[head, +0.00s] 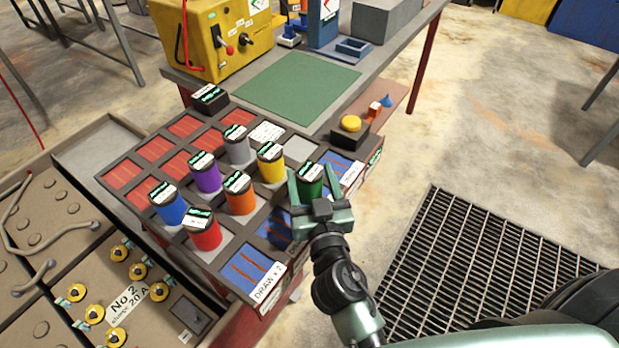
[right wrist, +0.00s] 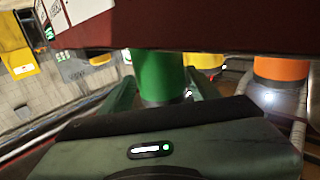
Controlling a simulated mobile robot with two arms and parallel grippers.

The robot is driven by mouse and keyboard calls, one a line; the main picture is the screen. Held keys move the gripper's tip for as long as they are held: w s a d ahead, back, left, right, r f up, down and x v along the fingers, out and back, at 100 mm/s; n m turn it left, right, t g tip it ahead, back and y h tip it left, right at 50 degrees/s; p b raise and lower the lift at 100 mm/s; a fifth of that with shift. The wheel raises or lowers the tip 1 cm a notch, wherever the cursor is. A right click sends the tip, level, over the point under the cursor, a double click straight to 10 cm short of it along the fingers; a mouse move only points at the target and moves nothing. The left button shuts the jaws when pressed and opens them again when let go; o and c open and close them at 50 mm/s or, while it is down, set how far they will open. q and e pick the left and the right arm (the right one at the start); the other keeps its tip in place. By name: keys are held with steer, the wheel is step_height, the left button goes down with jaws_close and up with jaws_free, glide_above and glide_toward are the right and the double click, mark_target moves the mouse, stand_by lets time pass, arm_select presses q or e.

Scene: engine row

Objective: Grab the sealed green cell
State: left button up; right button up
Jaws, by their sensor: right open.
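The green cell (head: 310,188) stands upright in the tray rack at its right side, with a black cap and a white and green label. My right gripper (head: 310,171) is open, with one finger on each side of the green cell; I cannot tell if either finger touches it. In the right wrist view the green cell (right wrist: 158,78) stands between the two spread fingers, and a dark red panel covers its top. My left gripper is not in view.
Close by in the rack stand yellow (head: 271,166), orange (head: 240,196), red (head: 203,231), blue (head: 168,206), purple (head: 205,176) and grey (head: 237,148) cells. A yellow button box (head: 350,124) sits just behind. A floor grate (head: 480,270) lies to the right.

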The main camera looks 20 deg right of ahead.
mark_target(307, 165)
steer(key=w+p, duration=0.1)
steer(key=w, duration=0.1)
steer(key=shift+w, duration=0.35)
steer(key=shift+w+d+f, duration=0.1)
steer(key=shift+w, duration=0.4)
jaws_close()
